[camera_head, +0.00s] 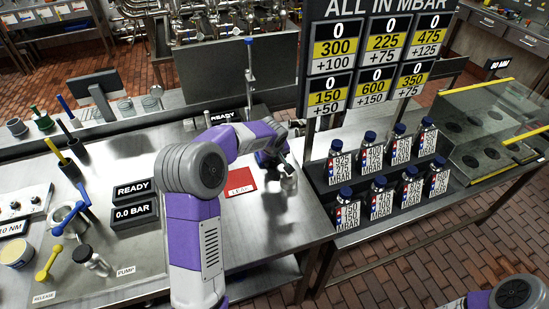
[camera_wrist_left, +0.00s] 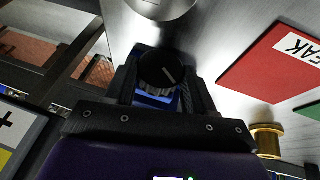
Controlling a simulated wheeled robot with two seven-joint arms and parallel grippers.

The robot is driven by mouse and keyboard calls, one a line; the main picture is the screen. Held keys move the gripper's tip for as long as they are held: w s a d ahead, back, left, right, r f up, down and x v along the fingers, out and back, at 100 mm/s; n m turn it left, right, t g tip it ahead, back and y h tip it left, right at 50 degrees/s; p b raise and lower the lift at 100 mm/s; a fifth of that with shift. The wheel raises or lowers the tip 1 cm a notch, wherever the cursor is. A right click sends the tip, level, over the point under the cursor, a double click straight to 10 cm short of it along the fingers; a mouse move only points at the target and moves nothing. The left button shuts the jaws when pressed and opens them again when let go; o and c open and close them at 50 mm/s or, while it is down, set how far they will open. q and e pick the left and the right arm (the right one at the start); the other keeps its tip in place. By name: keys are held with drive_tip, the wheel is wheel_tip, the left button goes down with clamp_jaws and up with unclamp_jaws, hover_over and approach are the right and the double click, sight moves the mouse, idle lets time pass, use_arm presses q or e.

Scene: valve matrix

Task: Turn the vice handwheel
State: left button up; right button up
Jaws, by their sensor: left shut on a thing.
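My left gripper (camera_head: 272,160) reaches over the bench beside the red card, partly hidden by its own arm. In the left wrist view the gripper (camera_wrist_left: 162,85) is shut on a black round handwheel (camera_wrist_left: 158,68) with a pale line on its face. A blue part (camera_wrist_left: 156,99) shows just below the wheel, between the fingers; it looks like part of the vice, but most of it is hidden. In the head view the handwheel cannot be made out. My right gripper is out of view; only a piece of my right arm shows at the lower right.
A silver cylinder (camera_head: 289,184) stands close by the left gripper. A red card (camera_head: 240,181) lies left of it. A rack of blue-capped bottles (camera_head: 371,158) stands to the right under a number board (camera_head: 376,50). READY and 0.0 BAR displays (camera_head: 135,214) sit at left.

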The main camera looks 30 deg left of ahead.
use_arm(q)
drive_tip(key=shift+w+d+g+y+p, duration=0.2)
drive_tip(key=shift+g+y+p, duration=0.1)
drive_tip(key=shift+g+y, duration=0.15)
drive_tip(key=shift+m+g+y+p, duration=0.3)
drive_tip(key=shift+g+y+p, duration=0.1)
drive_tip(key=shift+g+y, duration=0.2)
drive_tip(key=o, duration=1.1)
drive_tip(key=shift+c, duration=0.2)
drive_tip(key=shift+r, duration=0.1)
drive_tip(key=v, duration=0.7)
drive_tip(key=shift+r+p, duration=0.25)
drive_tip(key=shift+p, duration=0.15)
